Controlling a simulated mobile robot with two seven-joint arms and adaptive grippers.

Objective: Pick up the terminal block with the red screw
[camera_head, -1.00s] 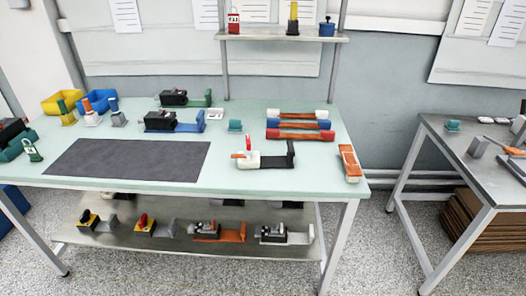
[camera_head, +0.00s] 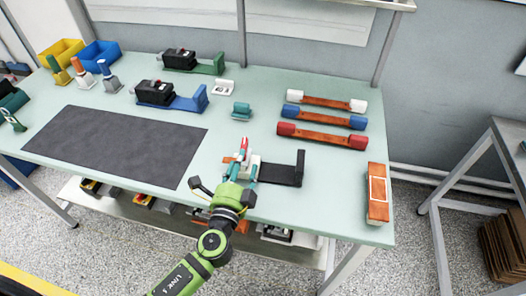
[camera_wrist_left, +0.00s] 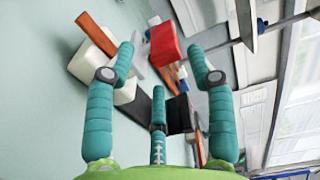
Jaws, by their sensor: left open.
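A white block with a red upright part (camera_head: 244,144) stands near the front edge of the bench, by the foot of a black L-shaped bracket (camera_head: 281,173). The wrist view shows the white block (camera_wrist_left: 88,62), an orange bar on it and the red part (camera_wrist_left: 165,45). My left gripper (camera_head: 241,165) is open around this block's place, its teal fingers hiding much of it in the head view. In the wrist view the red part lies between the two upper fingertips (camera_wrist_left: 165,62); contact cannot be told. A small teal block (camera_head: 241,110) sits behind. My right gripper is not in view.
White, blue and red-ended orange bars (camera_head: 322,137) lie behind to the right. An orange piece with a white frame (camera_head: 377,190) lies at the right edge. A dark mat (camera_head: 115,147) covers the left front. Breakers on green and blue brackets (camera_head: 188,103) stand at the back.

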